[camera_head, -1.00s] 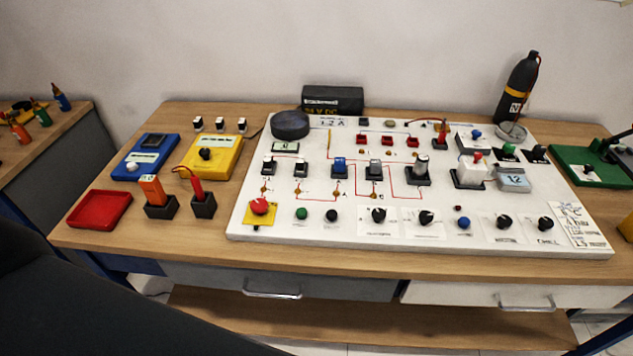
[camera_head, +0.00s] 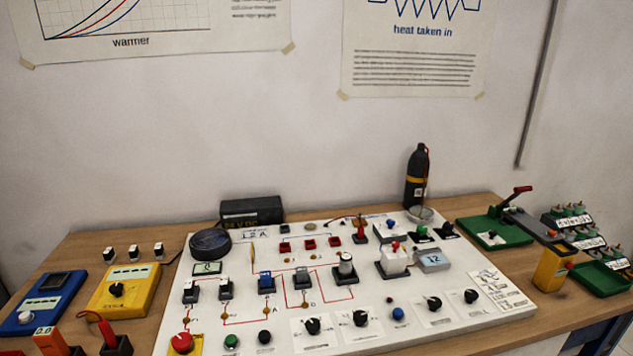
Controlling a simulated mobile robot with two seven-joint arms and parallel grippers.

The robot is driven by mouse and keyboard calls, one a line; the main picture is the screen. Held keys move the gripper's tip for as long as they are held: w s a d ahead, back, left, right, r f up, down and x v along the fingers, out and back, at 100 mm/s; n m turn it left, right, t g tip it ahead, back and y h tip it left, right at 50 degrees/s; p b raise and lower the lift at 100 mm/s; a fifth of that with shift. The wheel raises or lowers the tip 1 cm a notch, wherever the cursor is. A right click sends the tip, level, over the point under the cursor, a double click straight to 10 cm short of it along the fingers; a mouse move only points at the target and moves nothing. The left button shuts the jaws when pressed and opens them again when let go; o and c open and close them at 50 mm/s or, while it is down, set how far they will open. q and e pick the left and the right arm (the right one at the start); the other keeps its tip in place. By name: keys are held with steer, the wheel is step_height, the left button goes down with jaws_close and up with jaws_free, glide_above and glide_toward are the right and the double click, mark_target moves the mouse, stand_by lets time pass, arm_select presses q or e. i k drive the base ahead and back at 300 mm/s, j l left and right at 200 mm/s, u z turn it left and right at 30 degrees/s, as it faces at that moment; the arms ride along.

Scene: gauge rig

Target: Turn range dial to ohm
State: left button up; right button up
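A yellow meter box (camera_head: 140,287) lies flat at the left of the table, with a pale display strip near its top and a black knob (camera_head: 117,289) on its face. The knob looks like a range dial, but its marks are too small to read. A blue meter box (camera_head: 48,292) with a white knob (camera_head: 26,317) lies to its left. More black knobs sit along the front of the white board, including one (camera_head: 312,326) near its front middle. Neither of my grippers is in view.
The white board (camera_head: 270,335) with switches and red wiring fills the middle. A black box (camera_head: 251,211) and a dark bottle (camera_head: 416,178) stand behind. An orange block (camera_head: 50,342) and a red probe (camera_head: 107,332) stand front left. Green devices are at right.

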mark_target(116, 287)
steer(key=u, duration=1.35)
